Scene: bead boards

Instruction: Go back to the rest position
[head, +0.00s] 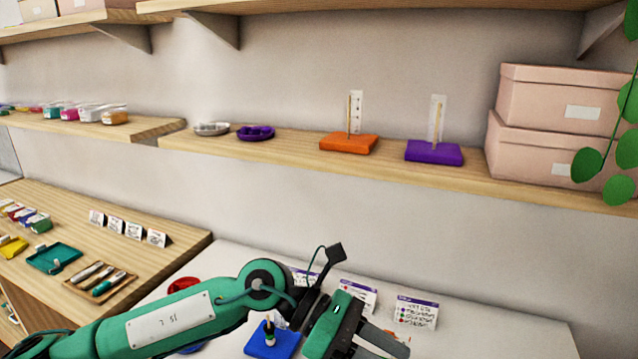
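My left arm comes in from the lower left in the head view, green with a white plate. My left gripper (372,347) is at the bottom centre, over the white table; its fingertips run toward the lower edge, and I cannot tell whether it is open or holds anything. A blue bead board (285,344) with an upright peg stands just left of the gripper, partly behind my arm. Dark and light beads seem to be on its peg. A red dish (185,284) shows behind the arm. My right gripper is not in view.
Cards (415,310) stand along the back of the white table (500,325), whose right side is clear. A shelf above holds an orange board (348,143), a purple board (434,152), two dishes (255,132) and pink boxes (555,135). A wooden side table (150,255) is at left.

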